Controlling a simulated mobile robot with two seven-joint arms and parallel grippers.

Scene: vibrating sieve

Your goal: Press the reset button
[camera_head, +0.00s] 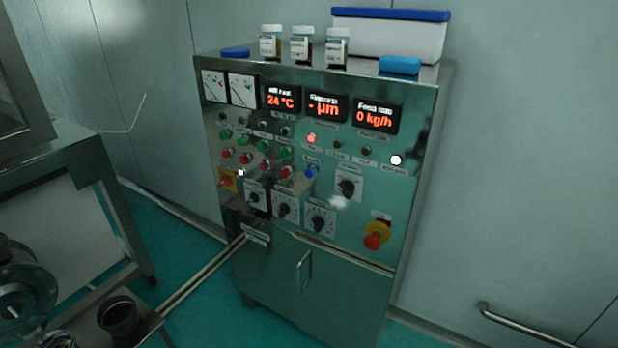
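A control cabinet (340,285) stands in the middle of the view with its front panel facing me. A blue round button (310,172) sits near the middle of the panel, right of a red button (287,173). The small label above the blue button is too blurred to read surely, so I cannot confirm which button is the reset button. Several green (285,153) and red buttons fill the panel's left part. A red emergency-stop knob on a yellow base (377,236) is at the lower right. Neither of my grippers shows in the view.
Displays read 24 °C (283,99), - µm (325,107) and 0 kg/h (376,116). A red lamp (311,138) and white lamp (396,160) are lit. Jars (302,46) and a white box (390,38) stand on top. A metal table (75,137) is left; a wall rail (525,328) is right.

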